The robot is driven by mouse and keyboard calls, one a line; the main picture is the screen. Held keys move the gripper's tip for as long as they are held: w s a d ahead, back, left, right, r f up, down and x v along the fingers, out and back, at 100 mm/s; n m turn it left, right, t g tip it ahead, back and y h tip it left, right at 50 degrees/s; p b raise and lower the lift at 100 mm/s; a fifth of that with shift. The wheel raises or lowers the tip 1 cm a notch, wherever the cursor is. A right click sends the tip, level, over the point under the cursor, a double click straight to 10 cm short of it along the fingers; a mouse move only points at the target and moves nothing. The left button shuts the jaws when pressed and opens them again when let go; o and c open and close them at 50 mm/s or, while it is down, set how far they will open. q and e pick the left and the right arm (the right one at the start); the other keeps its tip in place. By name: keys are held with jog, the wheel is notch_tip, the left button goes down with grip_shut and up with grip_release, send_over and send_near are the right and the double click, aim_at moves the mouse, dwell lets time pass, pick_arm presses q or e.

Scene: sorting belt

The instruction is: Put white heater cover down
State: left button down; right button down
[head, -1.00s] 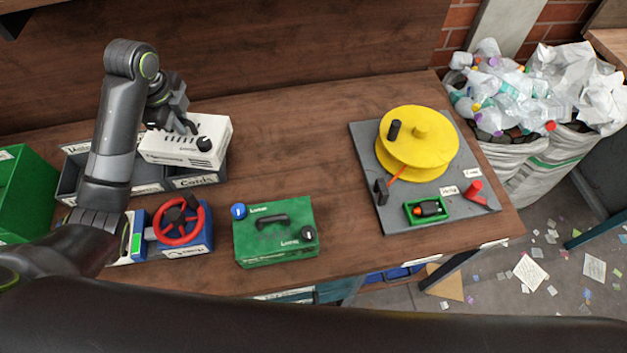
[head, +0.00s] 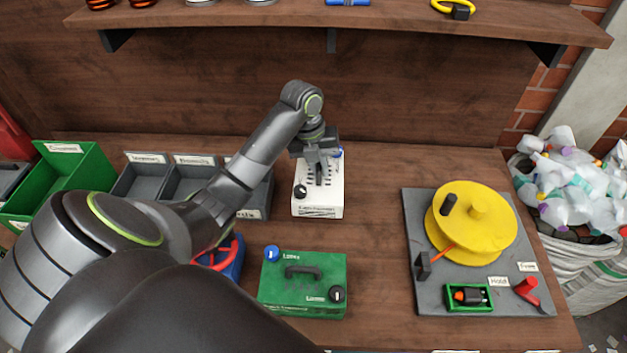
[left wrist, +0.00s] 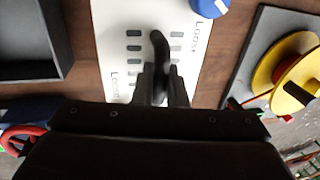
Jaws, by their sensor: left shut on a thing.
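The white heater cover (head: 318,203) is a white box-like panel with dark vent slots, a black knob at its front left and a blue knob at its back right. In the head view it is at the middle of the bench, between the grey bins and the yellow reel. My left gripper (head: 319,172) is above it, shut on its black handle. The left wrist view shows the fingers (left wrist: 162,85) on both sides of the handle (left wrist: 160,55). I cannot tell whether its underside touches the bench. My right gripper is not in view.
A green box (head: 303,284) with a black handle is in front of the cover. Grey bins (head: 185,181) and a green bin (head: 82,180) stand at left. A grey board (head: 430,297) carries a yellow reel (head: 470,225) at right. Bare bench lies around the cover's right side.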

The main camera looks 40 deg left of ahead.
aim_at(319, 186)
pick_arm(q)
notch_tip(319, 186, down, 7)
jog(key=shift+f+p, duration=0.1)
jog(key=shift+p, duration=0.35)
jog(key=shift+f, duration=0.3)
jog(key=shift+f, duration=0.15)
jog(key=c, duration=1.5)
grip_release()
jog(key=shift+o, duration=0.2)
jog(key=r, duration=0.3)
jog(key=a+r+b, duration=0.1)
jog(key=r, duration=0.3)
jog(key=s+a+r, duration=0.1)
jog(key=r, duration=0.3)
jog(key=shift+b, duration=0.4)
jog(key=shift+s+r, duration=0.1)
jog(key=shift+r, duration=0.45)
